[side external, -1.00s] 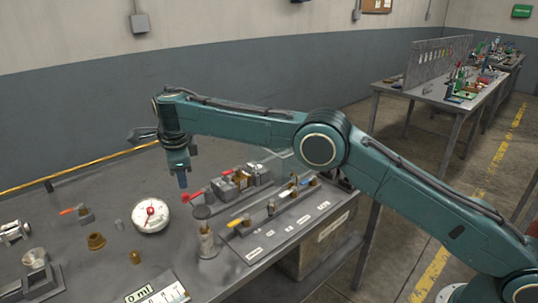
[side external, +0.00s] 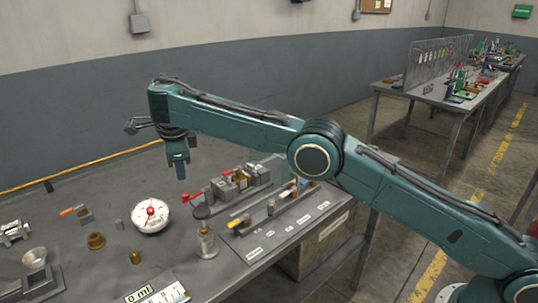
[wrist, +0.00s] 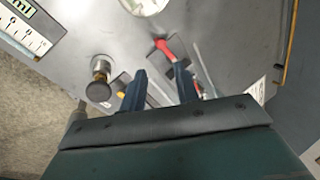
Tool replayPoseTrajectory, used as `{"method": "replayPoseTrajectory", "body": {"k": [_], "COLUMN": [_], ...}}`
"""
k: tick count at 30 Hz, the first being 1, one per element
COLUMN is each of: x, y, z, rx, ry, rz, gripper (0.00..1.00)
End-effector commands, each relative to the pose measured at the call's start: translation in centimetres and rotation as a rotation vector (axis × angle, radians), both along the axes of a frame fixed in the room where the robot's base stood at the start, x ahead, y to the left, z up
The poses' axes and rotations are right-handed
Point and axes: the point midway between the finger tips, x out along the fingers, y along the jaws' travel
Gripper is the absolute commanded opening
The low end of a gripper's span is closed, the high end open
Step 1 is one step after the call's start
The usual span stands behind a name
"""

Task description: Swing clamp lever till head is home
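The red-handled clamp lever (side external: 193,196) is on the bench at the left end of a grey metal clamp fixture (side external: 262,174). The lever's red handle also shows in the wrist view (wrist: 165,48), just beyond the fingertips. My gripper (side external: 181,172) points down above the bench, a little above and left of the handle. In the wrist view my gripper (wrist: 157,76) has its two dark fingers apart with nothing held between them. The clamp head and its seat are too small to make out in the side view and are largely hidden by the gripper in the wrist view.
A labelled panel (side external: 288,225) with a yellow handle sits right. Brass parts and an orange-handled valve (side external: 72,210) lie left.

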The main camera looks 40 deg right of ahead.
Motion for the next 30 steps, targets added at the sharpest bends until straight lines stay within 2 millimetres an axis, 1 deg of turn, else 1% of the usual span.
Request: {"method": "replayPoseTrajectory", "body": {"k": [1,4,5,11,20,26,30], "x": [0.0,0.0,0.0,0.1,-0.4,-1.5,-2.8], "y": [0.0,-0.2,-0.3,-1.2,-3.1,-3.9,-4.2], "z": [0.0,0.1,0.2,0.6,1.2,1.1,1.0], "rx": [-0.002,-0.011,-0.017,-0.084,-0.227,-0.300,-0.338], "ry": [0.000,-0.002,-0.003,-0.012,-0.037,-0.055,-0.071], "rz": [0.002,0.016,0.022,0.116,0.369,0.552,0.680], "gripper": [0.20,0.01,0.00,0.00,0.00,0.00,0.00]}}
